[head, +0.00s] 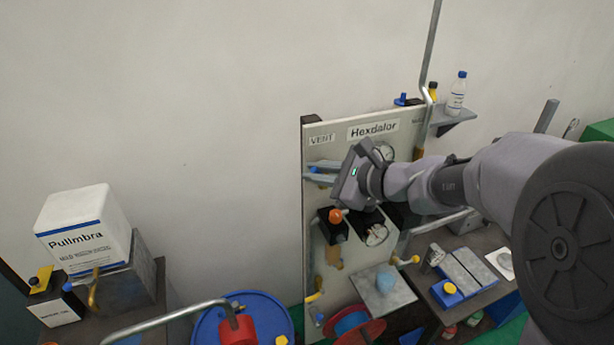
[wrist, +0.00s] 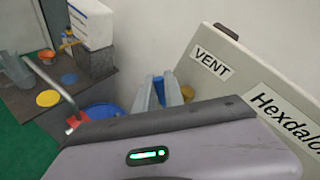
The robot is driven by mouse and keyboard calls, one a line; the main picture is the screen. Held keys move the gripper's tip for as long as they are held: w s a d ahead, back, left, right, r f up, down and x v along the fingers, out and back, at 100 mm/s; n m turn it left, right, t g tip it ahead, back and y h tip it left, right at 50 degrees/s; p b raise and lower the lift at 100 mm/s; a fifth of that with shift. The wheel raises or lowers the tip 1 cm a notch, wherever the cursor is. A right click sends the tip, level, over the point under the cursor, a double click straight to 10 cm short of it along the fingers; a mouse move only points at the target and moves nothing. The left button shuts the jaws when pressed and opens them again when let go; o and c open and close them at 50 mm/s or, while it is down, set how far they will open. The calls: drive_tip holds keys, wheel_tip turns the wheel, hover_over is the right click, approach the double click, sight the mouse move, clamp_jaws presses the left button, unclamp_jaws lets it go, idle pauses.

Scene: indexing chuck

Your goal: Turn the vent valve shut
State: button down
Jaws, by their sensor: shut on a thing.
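The vent valve's blue handle (head: 314,170) shows in the head view at the left edge of the upright panel, below the VENT label (head: 321,140). My gripper (head: 319,172) reaches across the panel's front from the right and is shut on the handle. In the wrist view a blue piece (wrist: 158,87) shows between the two grey fingers (wrist: 162,94), left of the VENT label (wrist: 212,64). My gripper's body hides the valve's stem and most of the handle, so I cannot tell its exact angle.
A blue drum (head: 205,330) and white Pullmbra box (head: 85,228) stand left. Wall space above is free.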

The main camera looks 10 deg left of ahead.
drive_tip(key=shift+s+a+f+n+t+h+b, duration=0.3)
drive_tip(key=shift+f+n+h+b, duration=0.35)
drive_tip(key=shift+n+h+b, duration=0.3)
drive_tip(key=shift+s+a+f+n+t+h+b, duration=0.1)
drive_tip(key=shift+a+f+n+t+h+b, duration=0.25)
drive_tip(key=shift+f+n+h+b, duration=0.5)
drive_tip(key=shift+s+a+f+n+t+h+b, duration=0.15)
drive_tip(key=shift+f+n+t+h+b, duration=0.35)
drive_tip(key=shift+n+h+b, duration=0.55)
drive_tip(key=shift+f, duration=0.1)
drive_tip(key=c, duration=1.4)
unclamp_jaws()
drive_tip(key=shift+c, duration=0.2)
drive_tip(key=p+v, duration=0.6)
drive_tip(key=v, duration=1.1)
drive_tip(key=shift+s, duration=0.25)
